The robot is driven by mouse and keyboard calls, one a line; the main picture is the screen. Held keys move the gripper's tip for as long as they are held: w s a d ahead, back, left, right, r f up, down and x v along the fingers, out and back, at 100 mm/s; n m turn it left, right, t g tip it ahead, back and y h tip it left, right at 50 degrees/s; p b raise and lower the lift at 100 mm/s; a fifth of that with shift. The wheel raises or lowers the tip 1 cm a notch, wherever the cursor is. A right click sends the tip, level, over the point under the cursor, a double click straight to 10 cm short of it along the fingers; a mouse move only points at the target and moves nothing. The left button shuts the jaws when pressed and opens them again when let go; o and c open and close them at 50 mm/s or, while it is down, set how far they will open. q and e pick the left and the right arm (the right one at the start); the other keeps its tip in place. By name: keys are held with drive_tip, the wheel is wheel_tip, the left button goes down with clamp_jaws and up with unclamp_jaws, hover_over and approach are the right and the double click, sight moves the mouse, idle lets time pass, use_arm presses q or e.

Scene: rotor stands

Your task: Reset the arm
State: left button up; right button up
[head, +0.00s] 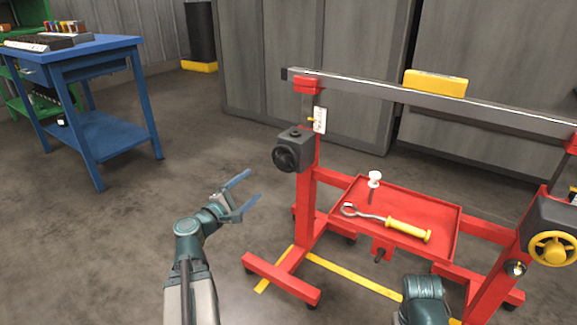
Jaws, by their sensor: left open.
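My left gripper (243,192) is open and empty. Its two blue fingers point up and to the right, over bare floor to the left of the red rotor stand (308,205). It appears apart from the stand. A teal part of my right arm (424,290) shows at the bottom, in front of the stand; the right gripper itself is not in view.
The stand's red tray (350,190) holds a yellow-handled tool (408,229) and a white-topped piece (375,178). A blue table (105,125) stands at the left. Floor between is clear.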

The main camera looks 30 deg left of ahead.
use_arm(q)
drive_tip(key=shift+d, duration=0.1)
drive_tip(key=w+d+f+m+g+h+p, duration=0.15)
drive_tip(key=d+f+m+g+h, duration=0.3)
drive_tip(key=d, duration=0.85)
drive_tip(key=d+f+m+g+h+p, duration=0.2)
drive_tip(key=d+f+m+g, duration=0.25)
drive_tip(key=d+m, duration=0.6)
drive_tip(key=s+d+f+m+g+y+p, duration=0.45)
drive_tip(key=s+d+m+g+y, duration=0.45)
drive_tip(key=s+d, duration=0.5)
wheel_tip(320, 180, up, 38)
drive_tip(key=m+p, duration=0.2)
drive_tip(key=p, duration=3.6)
drive_tip(key=shift+d, duration=0.45)
drive_tip(key=shift+f, duration=0.15)
